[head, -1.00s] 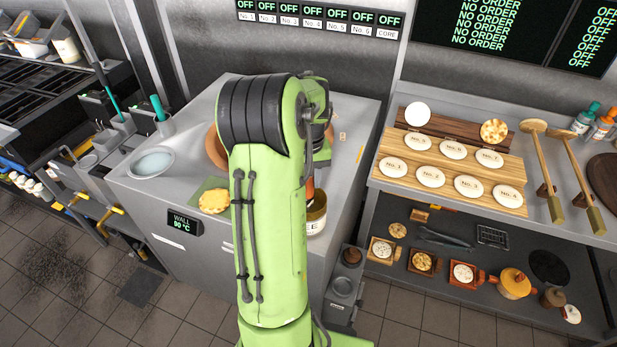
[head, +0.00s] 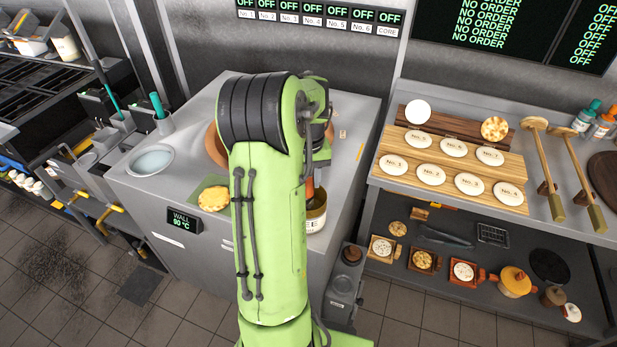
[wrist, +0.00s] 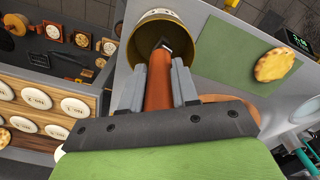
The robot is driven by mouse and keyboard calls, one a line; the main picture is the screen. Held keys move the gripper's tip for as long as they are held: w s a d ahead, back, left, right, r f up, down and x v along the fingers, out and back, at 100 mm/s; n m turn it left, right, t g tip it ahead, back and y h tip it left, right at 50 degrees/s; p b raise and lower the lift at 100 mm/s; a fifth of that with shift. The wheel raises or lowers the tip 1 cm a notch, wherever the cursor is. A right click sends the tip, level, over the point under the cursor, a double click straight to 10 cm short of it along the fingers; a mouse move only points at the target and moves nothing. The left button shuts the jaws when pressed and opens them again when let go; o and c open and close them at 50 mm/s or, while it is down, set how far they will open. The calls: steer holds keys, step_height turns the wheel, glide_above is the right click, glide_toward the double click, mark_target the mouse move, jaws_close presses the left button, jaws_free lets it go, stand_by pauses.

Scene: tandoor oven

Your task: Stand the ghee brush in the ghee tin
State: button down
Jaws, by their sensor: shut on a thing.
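The ghee tin (head: 316,222) stands at the front of the counter, partly hidden behind my arm in the head view. In the wrist view I look into the tin (wrist: 200,27) from above, and its rim shows. My gripper (wrist: 160,85) is shut on the ghee brush (wrist: 159,92) by its orange-brown handle. The brush's dark head points into the tin's mouth. The handle also shows just above the tin in the head view (head: 310,190). I cannot tell whether the brush touches the tin's wall or bottom.
A round bread (head: 213,199) lies on a green mat (wrist: 225,55) beside the tin. A wooden rack (head: 450,175) with numbered discs stands on the right-hand table. A metal bowl (head: 151,161) sits at the counter's left. The counter's front edge is close to the tin.

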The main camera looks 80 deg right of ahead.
steer(key=shift+f+b, duration=0.45)
steer(key=shift+f, duration=0.25)
steer(key=c, duration=0.8)
jaws_free()
steer(key=shift+o, duration=0.4)
steer(key=o, duration=0.7)
steer(key=shift+r, duration=0.1)
steer(key=shift+r+p, duration=4)
steer(key=shift+r, duration=0.55)
steer(key=shift+f, duration=0.1)
